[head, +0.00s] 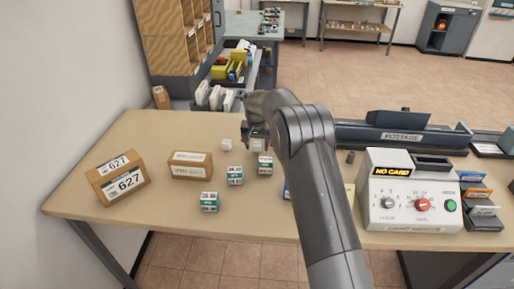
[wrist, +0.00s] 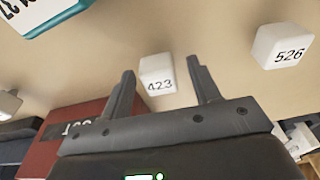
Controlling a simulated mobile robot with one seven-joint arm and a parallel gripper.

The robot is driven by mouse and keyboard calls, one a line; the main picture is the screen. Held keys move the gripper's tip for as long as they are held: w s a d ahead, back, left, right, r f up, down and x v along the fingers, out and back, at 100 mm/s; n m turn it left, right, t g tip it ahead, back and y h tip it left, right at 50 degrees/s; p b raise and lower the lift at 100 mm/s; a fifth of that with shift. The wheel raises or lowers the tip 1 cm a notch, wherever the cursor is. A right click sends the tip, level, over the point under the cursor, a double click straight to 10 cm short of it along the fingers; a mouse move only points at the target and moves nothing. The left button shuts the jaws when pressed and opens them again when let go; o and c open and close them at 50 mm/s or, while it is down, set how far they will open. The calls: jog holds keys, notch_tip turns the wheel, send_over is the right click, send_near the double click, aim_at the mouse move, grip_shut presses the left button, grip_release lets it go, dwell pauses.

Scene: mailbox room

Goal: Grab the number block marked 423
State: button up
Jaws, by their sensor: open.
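The white number block marked 423 (wrist: 157,75) shows between the two fingers of my gripper (wrist: 164,82) in the wrist view. The fingers stand open on either side, with a gap between them and the block; its exact depth is hard to judge. In the head view my gripper (head: 257,134) is low over the table, with a small white block (head: 258,146) at its fingers, its number unreadable there. A second white block, marked 526 (wrist: 287,46), stands to the right in the wrist view. Another white block (head: 226,145) is left of my gripper in the head view.
Teal-and-white boxes (head: 235,176) stand on the table (head: 165,225) near the gripper. Brown cartons, one marked 627 (head: 122,181), stand left. A card machine (head: 410,195) and a postage unit (head: 400,135) stand right. A red object (wrist: 50,145) shows in the wrist view.

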jog(key=c, duration=1)
jog(key=shift+r, duration=0.1)
jog(key=shift+c, duration=0.2)
